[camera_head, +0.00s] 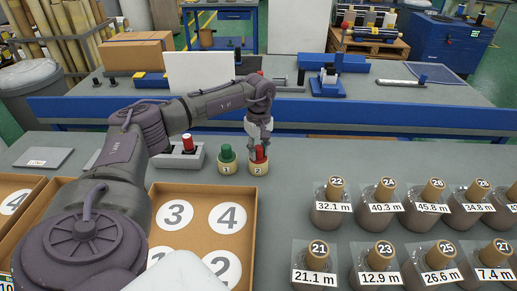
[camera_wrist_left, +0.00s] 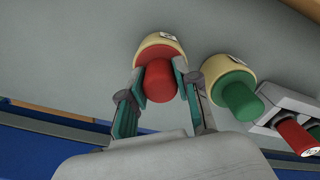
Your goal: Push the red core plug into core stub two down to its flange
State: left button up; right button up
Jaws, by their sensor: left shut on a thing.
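Core stub two (camera_head: 258,168) is a short cream cylinder on the grey table, labelled 2. The red core plug (camera_head: 260,153) stands at its top, and my left gripper (camera_head: 258,146) comes down over it from above. In the left wrist view the two fingers of the left gripper (camera_wrist_left: 158,74) are shut on either side of the red plug (camera_wrist_left: 160,84). The plug meets the mouth of the cream stub (camera_wrist_left: 150,46). I cannot tell whether a gap remains under its flange. My right gripper is not in view.
Stub one (camera_head: 227,168) with a green plug (camera_head: 227,152) stands close on the left. A grey holder (camera_head: 196,158) with another red piece (camera_head: 188,143) is beyond it. A cardboard tray (camera_head: 252,205) lies in front, and several labelled wrapped rolls (camera_head: 328,215) stand right.

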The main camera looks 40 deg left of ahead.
pick_arm(q)
jog(key=o, duration=1.1)
jog(key=shift+o, duration=0.2)
notch_tip(320, 180, up, 12)
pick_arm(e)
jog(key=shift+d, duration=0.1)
pick_arm(q)
jog(key=shift+f, duration=0.1)
